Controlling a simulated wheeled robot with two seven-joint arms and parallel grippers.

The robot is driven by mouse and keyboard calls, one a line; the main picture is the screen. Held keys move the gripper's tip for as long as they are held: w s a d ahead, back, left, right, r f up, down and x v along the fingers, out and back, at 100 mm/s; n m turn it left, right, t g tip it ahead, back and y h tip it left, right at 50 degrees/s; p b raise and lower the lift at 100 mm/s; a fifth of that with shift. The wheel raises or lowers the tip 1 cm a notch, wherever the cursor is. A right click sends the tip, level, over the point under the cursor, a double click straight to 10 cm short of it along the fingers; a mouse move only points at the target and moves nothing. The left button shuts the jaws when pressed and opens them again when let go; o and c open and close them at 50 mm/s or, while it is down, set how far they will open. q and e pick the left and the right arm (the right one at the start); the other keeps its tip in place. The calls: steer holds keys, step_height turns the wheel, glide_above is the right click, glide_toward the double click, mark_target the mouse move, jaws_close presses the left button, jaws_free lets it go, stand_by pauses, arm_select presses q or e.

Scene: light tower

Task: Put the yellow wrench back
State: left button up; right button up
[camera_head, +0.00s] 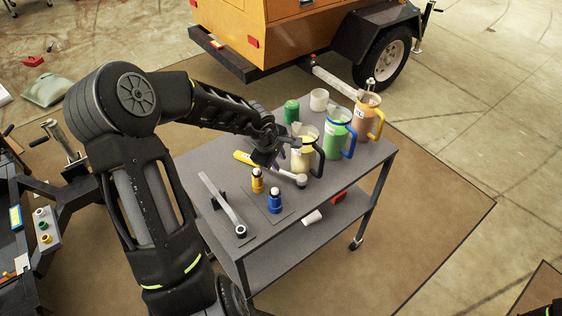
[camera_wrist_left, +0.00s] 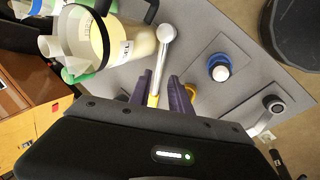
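The yellow wrench (camera_head: 243,157) lies on the grey cart top, its yellow handle pointing left and its silver shaft ending in a round head by the cream jug. In the left wrist view its head and shaft (camera_wrist_left: 165,34) point away from me. My left gripper (camera_head: 268,150) is low over the handle. Its purple fingers (camera_wrist_left: 163,92) stand apart on either side of the wrench; contact with the handle is hard to tell. The handle's end is hidden by the gripper body in the wrist view. My right gripper is not recognisable in either view.
A second wrench (camera_head: 222,203), a yellow-based bottle (camera_head: 257,181) and a blue bottle (camera_head: 274,201) stand or lie at the cart's front. Cream (camera_head: 305,146), green (camera_head: 338,135) and orange (camera_head: 367,118) jugs crowd the back right.

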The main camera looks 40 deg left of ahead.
arm_select(q)
steer(key=shift+v, duration=1.2)
